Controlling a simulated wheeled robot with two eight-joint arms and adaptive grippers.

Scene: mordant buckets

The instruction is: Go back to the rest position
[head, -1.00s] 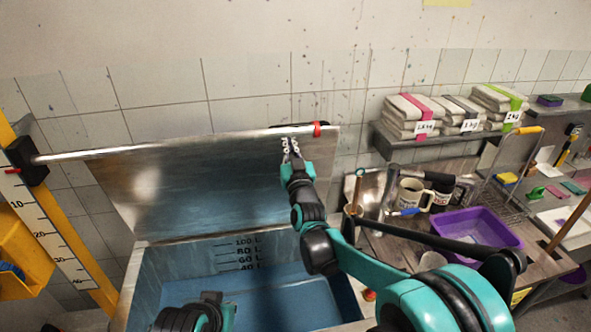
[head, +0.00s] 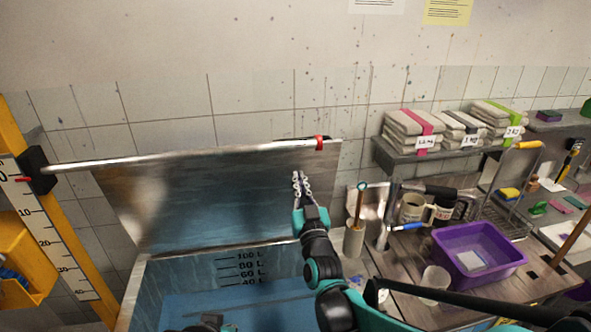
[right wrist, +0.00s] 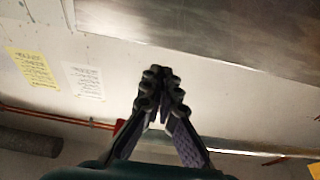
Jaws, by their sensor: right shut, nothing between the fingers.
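My right gripper (head: 301,180) is raised in front of the open steel lid (head: 220,200) of the blue tank, near the lid's right end. Its fingers point up and are shut with nothing between them. In the right wrist view the fingertips (right wrist: 160,85) meet in front of the wall. A small dark part of my left arm shows at the bottom edge of the head view, over the tank; the left gripper's fingers are not visible.
The tank (head: 175,277) stands open below. To the right, a bench holds a purple tub (head: 480,248), mugs (head: 411,207) and a tool holder (head: 354,240). Folded cloth stacks (head: 412,131) lie on a shelf (head: 430,157). A yellow scale post (head: 60,225) stands left.

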